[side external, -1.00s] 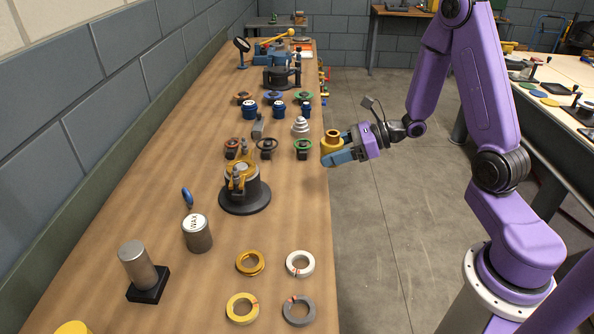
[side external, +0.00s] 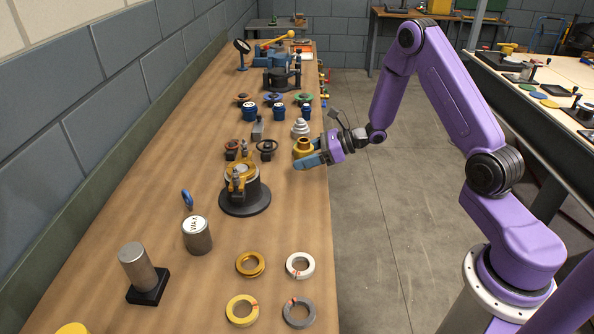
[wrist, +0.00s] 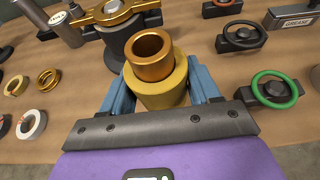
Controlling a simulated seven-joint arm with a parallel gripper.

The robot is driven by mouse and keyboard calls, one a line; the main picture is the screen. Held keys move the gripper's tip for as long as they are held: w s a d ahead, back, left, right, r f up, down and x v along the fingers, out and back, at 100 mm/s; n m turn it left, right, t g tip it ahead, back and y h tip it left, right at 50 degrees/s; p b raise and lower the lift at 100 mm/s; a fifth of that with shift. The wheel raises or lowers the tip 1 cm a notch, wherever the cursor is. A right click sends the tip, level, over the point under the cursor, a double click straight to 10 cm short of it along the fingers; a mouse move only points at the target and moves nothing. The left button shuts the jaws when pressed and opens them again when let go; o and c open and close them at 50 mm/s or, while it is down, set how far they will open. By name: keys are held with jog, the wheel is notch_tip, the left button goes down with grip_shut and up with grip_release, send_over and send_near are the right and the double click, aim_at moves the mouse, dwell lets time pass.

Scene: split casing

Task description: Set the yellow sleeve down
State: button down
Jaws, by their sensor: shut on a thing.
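The yellow sleeve (side external: 303,148) is a stepped yellow cylinder with a narrower, hollow, golden upper part. It is held upright between the blue fingers of my gripper (side external: 308,161), above the right edge of the workbench. In the wrist view the sleeve (wrist: 158,85) sits between both blue fingers of my gripper (wrist: 156,94), and its open top faces the camera. My gripper is shut on it. The sleeve's underside is hidden, and I cannot tell its exact height above the bench.
A dark round fixture with golden clamp parts (side external: 245,194) stands left of the gripper. Valves with red (side external: 231,150) and green (wrist: 275,90) handwheels stand close by. A grey stepped cone (side external: 300,128) is just behind. Several rings (side external: 242,309) lie nearer the camera, with bare bench between.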

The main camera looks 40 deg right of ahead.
aim_at(297, 179)
jog(key=w+f, duration=0.3)
jog(key=shift+w+f, duration=0.1)
jog(key=shift+f, duration=1.6)
jog(key=shift+c, duration=1.2)
grip_release()
jog(key=shift+f, duration=0.2)
jog(key=shift+r, duration=0.1)
